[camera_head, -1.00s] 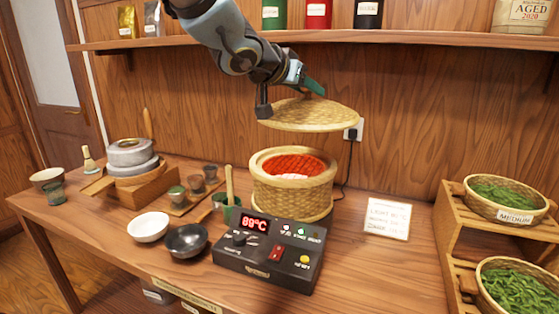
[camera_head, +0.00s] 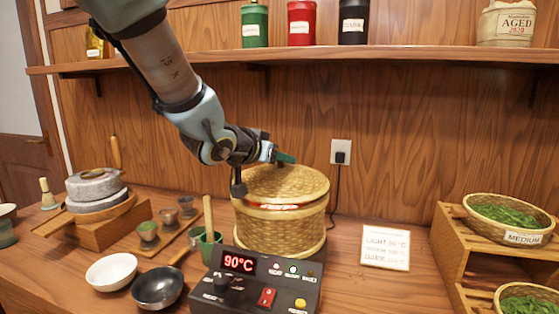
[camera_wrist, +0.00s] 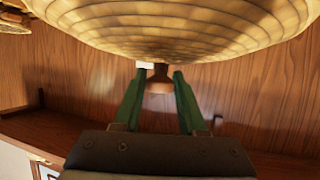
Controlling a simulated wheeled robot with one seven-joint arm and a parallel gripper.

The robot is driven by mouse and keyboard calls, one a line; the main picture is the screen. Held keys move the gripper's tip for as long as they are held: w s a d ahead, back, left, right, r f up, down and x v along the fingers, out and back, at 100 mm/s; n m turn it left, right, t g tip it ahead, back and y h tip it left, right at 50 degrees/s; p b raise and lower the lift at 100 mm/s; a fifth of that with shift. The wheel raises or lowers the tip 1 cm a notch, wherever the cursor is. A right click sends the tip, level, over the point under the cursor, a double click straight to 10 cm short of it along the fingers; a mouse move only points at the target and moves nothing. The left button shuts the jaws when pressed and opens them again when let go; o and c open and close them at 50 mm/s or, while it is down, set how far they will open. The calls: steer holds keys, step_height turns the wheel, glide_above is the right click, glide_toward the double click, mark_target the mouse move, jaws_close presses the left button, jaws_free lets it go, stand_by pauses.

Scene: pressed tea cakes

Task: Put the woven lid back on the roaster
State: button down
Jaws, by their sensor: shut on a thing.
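The woven lid (camera_head: 290,187) is a pale round basketwork disc, roughly level, right above the roaster mouth. The roaster (camera_head: 280,232) is a round woven drum behind the control box. A thin red strip of its glowing inside shows between lid and rim at the front, so the lid does not look flush there. My gripper (camera_head: 281,158) is at the lid's top, shut on its knob. In the wrist view the green fingers (camera_wrist: 159,74) stand either side of the brown knob (camera_wrist: 159,88), and the lid (camera_wrist: 170,30) fills the top.
The control box (camera_head: 255,285) reads 90°C in front of the roaster. A green cup (camera_head: 206,247) with a wooden handle stands close at its left. A label card (camera_head: 386,248) and tiered baskets (camera_head: 508,218) are at the right. The shelf (camera_head: 400,55) runs above.

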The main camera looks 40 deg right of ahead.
steer(key=shift+f, duration=0.15)
steer(key=shift+f+b, duration=0.55)
steer(key=shift+b, duration=0.05)
steer(key=shift+c, duration=2.3)
jaws_free()
steer(key=shift+r, duration=0.1)
steer(key=shift+r+p, duration=0.2)
steer(key=shift+p, duration=0.1)
steer(key=v, duration=1.1)
steer(key=shift+r, duration=0.35)
steer(key=shift+s+a+r, duration=0.1)
steer(key=shift+a+r, duration=0.05)
steer(key=shift+a, duration=0.4)
